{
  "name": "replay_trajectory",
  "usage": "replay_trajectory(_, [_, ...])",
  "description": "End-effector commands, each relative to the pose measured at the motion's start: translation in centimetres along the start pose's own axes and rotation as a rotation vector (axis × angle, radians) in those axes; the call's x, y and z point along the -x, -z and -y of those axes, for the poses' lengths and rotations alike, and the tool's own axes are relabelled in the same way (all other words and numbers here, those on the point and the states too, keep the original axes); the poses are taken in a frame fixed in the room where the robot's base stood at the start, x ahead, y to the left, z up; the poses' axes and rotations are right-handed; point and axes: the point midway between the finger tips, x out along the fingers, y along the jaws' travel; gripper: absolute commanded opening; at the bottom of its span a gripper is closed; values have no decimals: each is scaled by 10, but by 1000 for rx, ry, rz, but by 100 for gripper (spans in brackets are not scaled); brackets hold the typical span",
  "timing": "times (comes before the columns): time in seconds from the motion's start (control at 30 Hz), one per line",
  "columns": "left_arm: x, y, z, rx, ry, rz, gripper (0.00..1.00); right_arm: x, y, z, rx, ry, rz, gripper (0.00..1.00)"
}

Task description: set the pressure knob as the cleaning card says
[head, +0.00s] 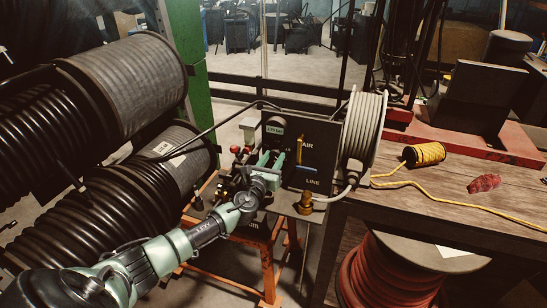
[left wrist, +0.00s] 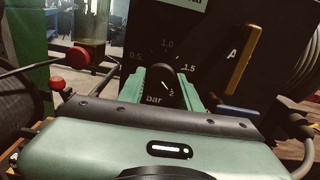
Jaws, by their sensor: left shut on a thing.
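The pressure knob (left wrist: 168,86) is dark, on a black panel (head: 315,138) with dial marks 0.5, 1.0, 1.5 and "bar" around it. It shows in the left wrist view with a short white pointer mark toward the lower right; the exact setting is hard to tell. My left gripper (left wrist: 172,78) is shut on the knob, a green finger on either side; in the head view it hides the knob (head: 270,160). A small pale readout (head: 275,130) above the dial ends in "bar"; its figures are too small to be sure. I cannot pick out the cleaning card.
An orange lever (left wrist: 241,50) stands right of the knob, beside "AIR". A red-knobbed valve (head: 236,150) is close left of my gripper. A grey hose reel (head: 363,125) flanks the panel. Yellow cord (head: 424,154) and a red rag (head: 484,183) lie on the bench.

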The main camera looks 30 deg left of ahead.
Motion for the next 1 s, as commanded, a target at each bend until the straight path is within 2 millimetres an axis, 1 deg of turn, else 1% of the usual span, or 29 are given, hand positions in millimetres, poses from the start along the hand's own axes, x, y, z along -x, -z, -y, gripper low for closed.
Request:
replay_trajectory(0.03, [1, 2, 0, -19, 2, -5, 0, 1, 0, 0, 0, 0, 0, 36])
replay_trajectory(0.23, [1, 3, 0, -61, 2, -5, 0, 2, 0, 0, 0, 0, 0, 36])
replay_trajectory(0.67, [1, 3, 0, -72, 2, -6, 0, 2, 0, 0, 1, 0, 0, 36])
replay_trajectory(0.7, [1, 3, 0, -71, 2, -6, 37, 2, 0, 0, 1, 0, 0, 36])
replay_trajectory(0.77, [1, 3, 0, -71, 2, -5, 54, 2, 0, 0, 1, 0, 0, 36])
replay_trajectory(1.0, [0, 2, 0, -69, 1, -3, 54, 3, 0, 0, 1, 0, 0, 36])
